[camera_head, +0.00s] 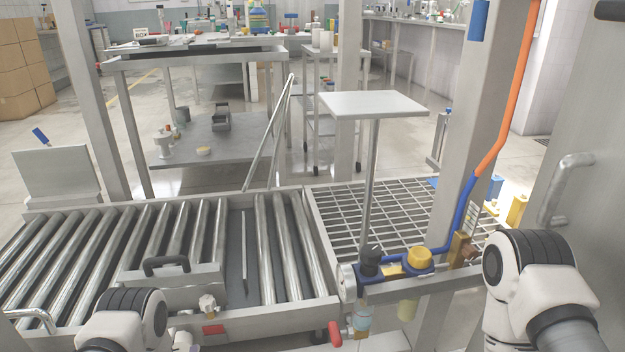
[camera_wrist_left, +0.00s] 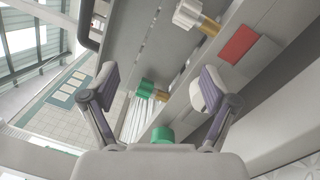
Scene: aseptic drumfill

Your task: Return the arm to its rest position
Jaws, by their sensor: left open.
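My left gripper (camera_wrist_left: 160,86) is open and empty in the left wrist view, with its two pads apart on either side of a gap. Behind the gap are green fittings (camera_wrist_left: 148,91) and a grey metal frame; I cannot tell the distance. In the head view my left arm enters at the bottom left, in front of the roller conveyor, and its fingers do not show clearly. My right arm enters at the bottom right beside the grey post; its gripper is not in view.
A grating (camera_head: 360,215), blue-and-yellow valve (camera_head: 417,259) and red-handled tap (camera_head: 335,334) lie to the right.

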